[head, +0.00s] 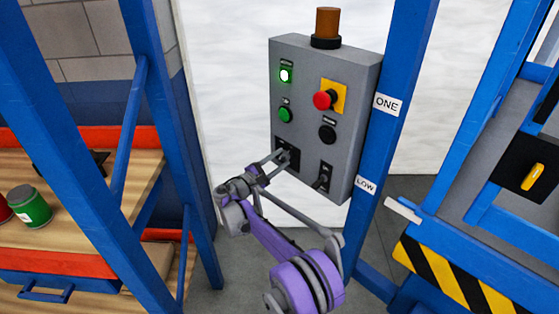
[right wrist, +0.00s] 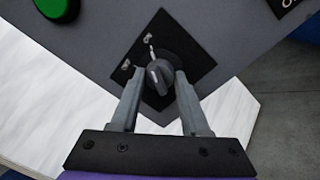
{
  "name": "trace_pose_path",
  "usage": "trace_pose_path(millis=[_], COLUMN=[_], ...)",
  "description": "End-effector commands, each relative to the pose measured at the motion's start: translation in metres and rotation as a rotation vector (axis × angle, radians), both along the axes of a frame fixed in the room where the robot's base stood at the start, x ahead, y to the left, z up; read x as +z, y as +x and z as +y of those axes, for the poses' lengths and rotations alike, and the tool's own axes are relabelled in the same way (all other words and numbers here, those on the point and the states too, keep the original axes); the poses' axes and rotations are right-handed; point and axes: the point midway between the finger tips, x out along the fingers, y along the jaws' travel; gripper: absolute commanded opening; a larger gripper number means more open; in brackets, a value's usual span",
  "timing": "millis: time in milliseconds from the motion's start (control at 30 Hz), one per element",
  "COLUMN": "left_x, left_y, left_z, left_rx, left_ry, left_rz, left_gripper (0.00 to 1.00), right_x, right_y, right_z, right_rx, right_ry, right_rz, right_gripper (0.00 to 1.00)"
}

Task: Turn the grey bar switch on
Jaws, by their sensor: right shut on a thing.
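The grey bar switch (right wrist: 158,74) is a dark grey turning knob with a raised bar, on a black square plate with small white marks. In the right wrist view my right gripper (right wrist: 159,84) has one finger on each side of the knob, shut on it. In the head view the right gripper (head: 280,157) reaches the black plate (head: 292,153) at the lower left of the grey control box (head: 345,110); the fingers partly hide the knob there. My left gripper is not in view.
The box also bears a lit green lamp (head: 285,75), a green button (head: 285,115), a red mushroom button (head: 323,99), a black round control (head: 327,133) and a second black-plated switch (head: 322,181). A blue post (head: 385,130) stands close right. A wooden bench (head: 120,180) is left.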

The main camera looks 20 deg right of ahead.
Motion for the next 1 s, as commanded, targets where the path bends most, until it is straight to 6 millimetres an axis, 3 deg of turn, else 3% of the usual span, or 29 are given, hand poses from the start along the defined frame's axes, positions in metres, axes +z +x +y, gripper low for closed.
trace_pose_path(millis=[633, 667, 700, 833, 1000], left_x=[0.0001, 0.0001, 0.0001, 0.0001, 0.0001], left_y=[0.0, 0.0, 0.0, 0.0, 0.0], left_z=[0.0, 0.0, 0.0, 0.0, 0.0], left_rx=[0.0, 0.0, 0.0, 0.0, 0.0], left_ry=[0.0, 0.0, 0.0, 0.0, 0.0], left_rz=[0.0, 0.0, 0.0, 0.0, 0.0], left_gripper=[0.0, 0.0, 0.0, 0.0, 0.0], right_x=[-0.0001, -0.0001, -0.0001, -0.0001, -0.0001], right_y=[0.0, 0.0001, 0.0001, 0.0, 0.0], right_z=[0.0005, 0.0005, 0.0005, 0.0003, 0.0002], right_rx=[0.0, 0.0, 0.0, 0.0, 0.0], right_ry=[0.027, 0.027, 0.027, 0.027, 0.027], right_rz=[-0.049, -0.049, -0.049, -0.049, -0.048], right_gripper=[0.0, 0.48, 0.55, 0.76, 0.76])
